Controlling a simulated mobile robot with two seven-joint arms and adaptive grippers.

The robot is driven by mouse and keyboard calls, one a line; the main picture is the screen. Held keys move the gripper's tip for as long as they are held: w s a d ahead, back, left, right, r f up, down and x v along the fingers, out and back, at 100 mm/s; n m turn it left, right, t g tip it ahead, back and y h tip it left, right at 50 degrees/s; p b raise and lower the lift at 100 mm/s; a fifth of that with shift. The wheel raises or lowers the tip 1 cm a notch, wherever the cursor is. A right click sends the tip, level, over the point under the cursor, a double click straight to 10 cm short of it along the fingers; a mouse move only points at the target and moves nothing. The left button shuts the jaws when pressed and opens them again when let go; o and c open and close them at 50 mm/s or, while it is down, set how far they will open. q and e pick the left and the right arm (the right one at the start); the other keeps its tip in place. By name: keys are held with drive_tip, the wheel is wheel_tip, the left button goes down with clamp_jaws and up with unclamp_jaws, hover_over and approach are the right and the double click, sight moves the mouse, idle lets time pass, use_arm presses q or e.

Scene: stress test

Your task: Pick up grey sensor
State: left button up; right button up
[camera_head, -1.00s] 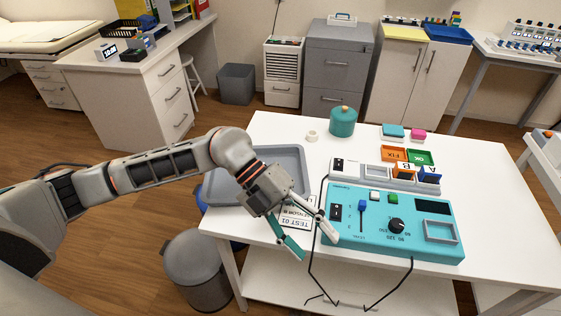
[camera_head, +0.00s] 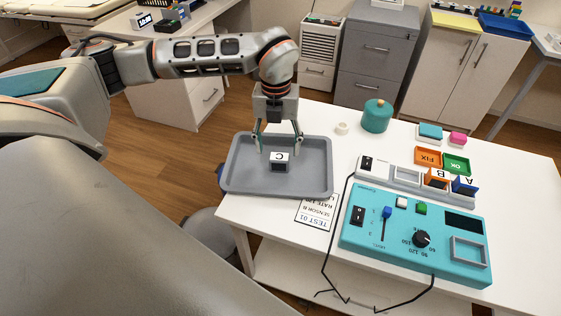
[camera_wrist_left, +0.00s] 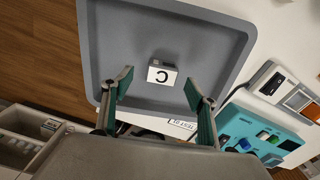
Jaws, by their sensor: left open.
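The grey sensor (camera_head: 279,167) is a small block with a white label reading "C", lying in the grey tray (camera_head: 236,180). It also shows in the left wrist view (camera_wrist_left: 163,74), with its label toward the camera. My left gripper (camera_head: 278,149) is open, pointing down over the tray, with its two teal-padded fingers spread. The sensor is just below and between the fingertips in the head view. In the left wrist view it lies ahead of the open fingers (camera_wrist_left: 157,82), apart from both. My right gripper is not in view.
Right of the tray are a printed card (camera_head: 317,211) and a teal test panel (camera_head: 380,245) with a black cable. Behind the panel stands a grey rack (camera_head: 405,176) with orange B and blue A sensors. A teal pot (camera_head: 376,117) and white roll (camera_head: 342,128) stand behind.

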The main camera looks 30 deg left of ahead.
sight(280, 154)
use_arm(q)
drive_tip(key=f, duration=0.4)
drive_tip(key=shift+w+d+f, duration=0.1)
drive_tip(key=shift+w+f, duration=0.1)
drive_tip(key=shift+w, duration=0.1)
drive_tip(key=c, duration=1.2)
drive_tip(key=shift+c, duration=0.2)
drive_tip(key=shift+r, duration=0.1)
